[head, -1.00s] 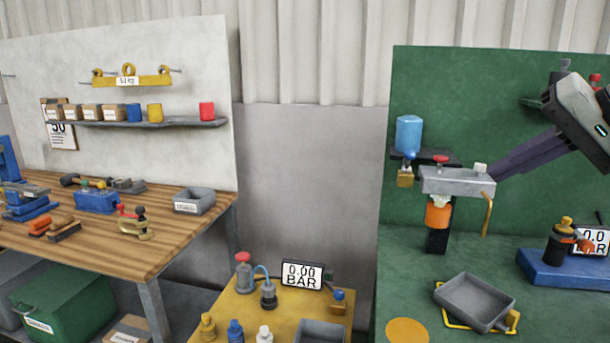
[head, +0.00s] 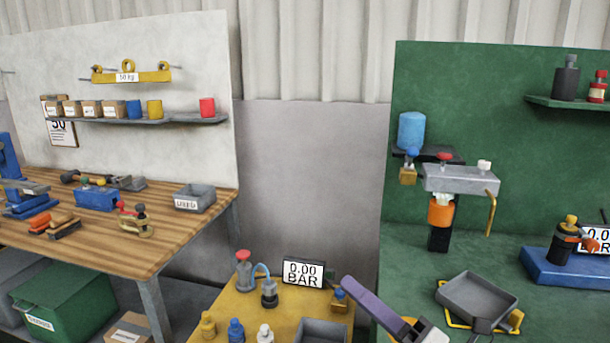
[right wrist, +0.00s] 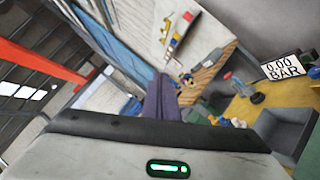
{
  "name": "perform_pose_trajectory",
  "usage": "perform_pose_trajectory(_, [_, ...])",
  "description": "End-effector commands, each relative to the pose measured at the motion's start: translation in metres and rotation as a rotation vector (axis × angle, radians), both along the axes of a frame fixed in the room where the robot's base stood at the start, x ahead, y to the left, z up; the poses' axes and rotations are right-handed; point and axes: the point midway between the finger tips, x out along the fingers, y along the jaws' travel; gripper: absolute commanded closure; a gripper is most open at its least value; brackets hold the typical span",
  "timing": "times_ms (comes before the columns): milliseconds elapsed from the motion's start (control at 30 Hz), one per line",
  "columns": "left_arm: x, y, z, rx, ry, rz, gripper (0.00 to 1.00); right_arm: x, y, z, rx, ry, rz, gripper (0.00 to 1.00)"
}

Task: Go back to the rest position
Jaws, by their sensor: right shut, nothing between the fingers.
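My right gripper (head: 348,282) comes in low at the middle of the head view. Its purple fingers are shut together and empty, pointing up and left beside the yellow table (head: 230,303). The fingers also show in the right wrist view (right wrist: 161,98), with nothing between them. The gripper is clear of the grey block (head: 461,179) with the orange collar on the green bench. My left gripper is not in view.
A grey tray (head: 476,297) lies on the green bench (head: 400,262) to the gripper's right. A 0.00 BAR display (head: 303,273) and small fittings stand on the yellow table. The wooden workbench (head: 190,225) is at left, with a gap between.

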Motion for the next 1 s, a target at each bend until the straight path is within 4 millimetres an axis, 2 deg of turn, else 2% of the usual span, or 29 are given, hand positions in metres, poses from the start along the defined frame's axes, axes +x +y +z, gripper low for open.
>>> perform_pose_trajectory(33, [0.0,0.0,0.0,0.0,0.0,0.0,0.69,-0.006,-0.009,-0.036,0.156,0.198,-0.043,1.0])
perform_pose_trajectory(67, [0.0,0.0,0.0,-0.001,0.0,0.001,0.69,-0.009,-0.016,-0.056,0.248,0.309,-0.073,1.0])
perform_pose_trajectory(100, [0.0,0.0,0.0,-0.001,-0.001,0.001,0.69,-0.015,-0.026,-0.085,0.372,0.458,-0.115,1.0])
perform_pose_trajectory(200, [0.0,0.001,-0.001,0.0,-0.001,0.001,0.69,-0.039,-0.046,-0.152,0.645,0.772,-0.223,1.0])
perform_pose_trajectory(267, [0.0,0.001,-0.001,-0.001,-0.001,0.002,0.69,-0.058,-0.056,-0.188,0.785,0.927,-0.288,1.0])
perform_pose_trajectory(300, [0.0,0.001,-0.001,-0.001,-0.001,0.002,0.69,-0.073,-0.061,-0.211,0.875,1.024,-0.334,1.0])
perform_pose_trajectory(367, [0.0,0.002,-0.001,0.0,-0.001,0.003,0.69,-0.098,-0.068,-0.245,1.005,1.161,-0.407,1.0])
perform_pose_trajectory(400, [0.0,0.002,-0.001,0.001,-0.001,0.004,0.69,-0.117,-0.071,-0.267,1.094,1.248,-0.457,1.0])
perform_pose_trajectory(500, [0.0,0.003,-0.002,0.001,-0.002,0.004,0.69,-0.166,-0.078,-0.313,1.295,1.433,-0.587,1.0])
perform_pose_trajectory(600, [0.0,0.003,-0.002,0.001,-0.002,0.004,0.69,-0.209,-0.08,-0.344,1.453,1.565,-0.702,1.0])
perform_pose_trajectory(700, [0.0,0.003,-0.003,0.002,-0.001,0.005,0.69,-0.239,-0.08,-0.362,1.558,1.642,-0.78,1.0])
perform_pose_trajectory(800, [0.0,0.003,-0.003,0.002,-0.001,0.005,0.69,-0.254,-0.08,-0.37,1.61,1.678,-0.821,1.0])
perform_pose_trajectory(1000, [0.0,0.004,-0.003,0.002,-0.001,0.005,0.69,-0.258,-0.08,-0.372,1.622,1.688,-0.832,1.0])
